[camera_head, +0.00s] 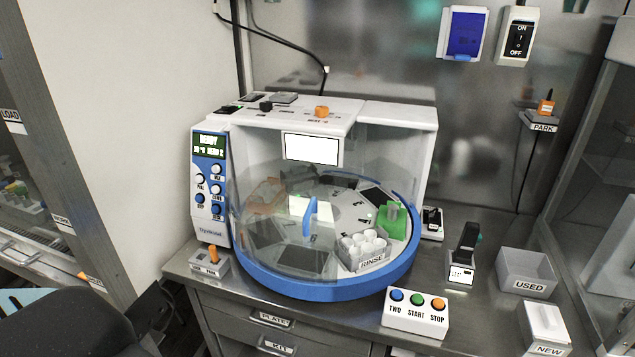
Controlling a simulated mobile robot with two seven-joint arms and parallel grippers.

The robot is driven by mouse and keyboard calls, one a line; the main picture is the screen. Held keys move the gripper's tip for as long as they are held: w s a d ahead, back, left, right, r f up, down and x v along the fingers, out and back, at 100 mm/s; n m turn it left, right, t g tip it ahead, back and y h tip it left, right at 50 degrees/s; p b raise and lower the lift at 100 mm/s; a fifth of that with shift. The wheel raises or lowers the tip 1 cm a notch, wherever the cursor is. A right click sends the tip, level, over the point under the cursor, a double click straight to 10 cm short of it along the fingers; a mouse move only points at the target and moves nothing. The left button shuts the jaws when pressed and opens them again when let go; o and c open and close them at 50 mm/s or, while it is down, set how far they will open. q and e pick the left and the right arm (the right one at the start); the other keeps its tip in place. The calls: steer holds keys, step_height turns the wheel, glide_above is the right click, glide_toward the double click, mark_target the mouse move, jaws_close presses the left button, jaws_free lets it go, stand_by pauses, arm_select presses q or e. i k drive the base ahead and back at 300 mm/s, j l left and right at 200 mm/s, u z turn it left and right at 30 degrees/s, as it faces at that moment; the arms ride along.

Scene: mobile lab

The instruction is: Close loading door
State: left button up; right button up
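A white and blue bench-top machine (213,222) stands on the steel counter with a round blue-rimmed base (330,288). A clear curved door (262,215) with an upright blue handle (311,217) covers the left and middle of its front. The right part of the front looks uncovered, but the clear door's exact edge is hard to make out. Inside, a rack of white tubes marked RINSE (364,252) and a green block (391,222) sit on the grey turntable. Neither of my grippers is in view.
A button box (414,322) stands before the machine at right. A black-handled device (465,255), a grey USED bin (526,272) and a white NEW box (545,325) stand farther right.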

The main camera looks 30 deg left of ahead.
mark_target(239, 237)
steer(key=u, duration=1.2)
